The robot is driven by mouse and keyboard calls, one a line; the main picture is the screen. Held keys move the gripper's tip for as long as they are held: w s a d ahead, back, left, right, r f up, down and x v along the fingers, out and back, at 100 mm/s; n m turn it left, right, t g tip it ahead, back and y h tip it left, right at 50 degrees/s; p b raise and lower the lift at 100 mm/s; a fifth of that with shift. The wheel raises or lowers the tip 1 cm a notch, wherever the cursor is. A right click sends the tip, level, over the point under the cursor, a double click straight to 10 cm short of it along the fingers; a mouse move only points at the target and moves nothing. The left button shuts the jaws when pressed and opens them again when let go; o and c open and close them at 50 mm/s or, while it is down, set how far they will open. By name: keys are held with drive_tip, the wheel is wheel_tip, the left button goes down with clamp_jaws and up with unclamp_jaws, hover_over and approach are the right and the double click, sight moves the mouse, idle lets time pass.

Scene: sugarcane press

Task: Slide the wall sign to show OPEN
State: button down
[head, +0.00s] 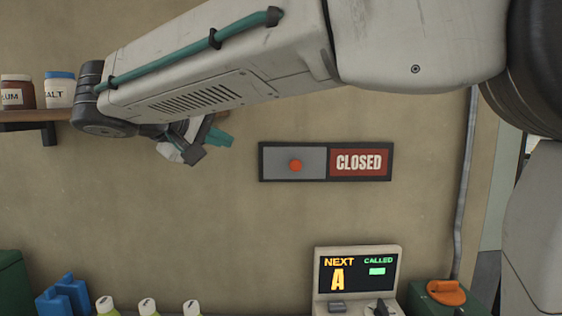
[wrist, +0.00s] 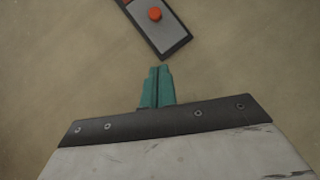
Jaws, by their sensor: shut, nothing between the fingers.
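The wall sign (head: 325,178) has a dark frame, with a grey sliding panel (head: 280,161) on the left and a red CLOSED face (head: 359,162) on the right. An orange-red knob (head: 295,166) sits on the grey panel; the knob also shows in the wrist view (wrist: 154,14). The word OPEN is not visible. My gripper (head: 218,138) has teal fingers and is left of the sign in the head view. In the wrist view my gripper (wrist: 158,72) is shut and empty, its tips apart from the sign's frame (wrist: 175,47).
A shelf (head: 30,116) with jars (head: 59,90) is at the left. A NEXT/CALLED display (head: 357,275) stands below the sign. Bottles (head: 148,307) and blue objects (head: 64,297) line the bottom left. A pipe (head: 465,190) runs down the wall at right. The wall around the sign is clear.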

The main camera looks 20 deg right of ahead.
approach(281, 160)
drive_tip(key=d, duration=0.2)
drive_tip(key=d+f, duration=0.1)
drive_tip(key=w+d, duration=0.1)
drive_tip(key=shift+d+f, duration=0.3)
drive_tip(key=shift+d, duration=0.05)
drive_tip(key=shift+d+f, duration=0.25)
drive_tip(key=shift+d, duration=0.2)
